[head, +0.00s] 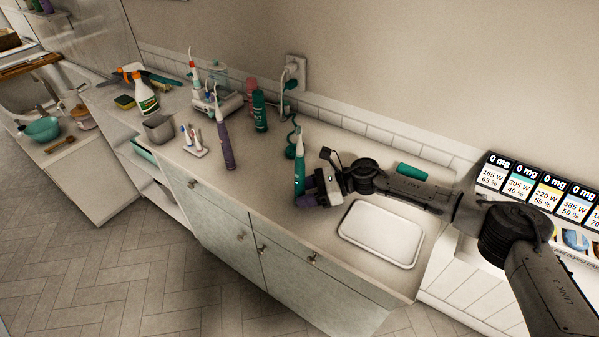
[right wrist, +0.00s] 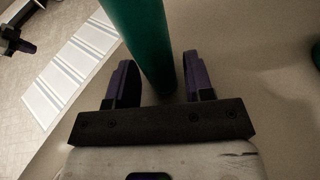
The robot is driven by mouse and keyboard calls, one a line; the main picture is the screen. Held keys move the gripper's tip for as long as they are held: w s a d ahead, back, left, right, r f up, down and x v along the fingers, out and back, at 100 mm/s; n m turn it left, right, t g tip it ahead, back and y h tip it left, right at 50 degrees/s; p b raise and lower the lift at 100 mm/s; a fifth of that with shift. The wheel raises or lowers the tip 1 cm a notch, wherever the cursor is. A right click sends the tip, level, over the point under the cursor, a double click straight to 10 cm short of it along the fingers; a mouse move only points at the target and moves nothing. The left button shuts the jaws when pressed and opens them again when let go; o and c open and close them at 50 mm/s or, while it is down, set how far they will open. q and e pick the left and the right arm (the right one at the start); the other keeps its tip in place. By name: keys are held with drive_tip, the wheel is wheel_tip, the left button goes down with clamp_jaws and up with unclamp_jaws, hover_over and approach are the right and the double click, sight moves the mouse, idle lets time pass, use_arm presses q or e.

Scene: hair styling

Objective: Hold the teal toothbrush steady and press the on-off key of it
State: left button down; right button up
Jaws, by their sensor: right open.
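The teal toothbrush (head: 299,176) stands upright on the counter, with its white brush head at the top. My right gripper (head: 308,189) is beside its lower handle, reaching in from the right. In the right wrist view the two purple fingers (right wrist: 163,78) are apart. The teal handle (right wrist: 143,38) shows in the gap, nearer the left finger; I cannot tell how deep it sits or whether it touches. The on-off key cannot be made out. My left gripper does not show in the head view.
A white tray (head: 380,234) lies just right of my right gripper. A purple toothbrush (head: 225,145), a green can (head: 259,111) and a small stand with brushes (head: 194,141) are to the left. A teal case (head: 412,172) lies behind my right arm.

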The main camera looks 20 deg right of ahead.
drive_tip(key=c, duration=0.6)
idle(0.5)
idle(0.6)
idle(0.7)
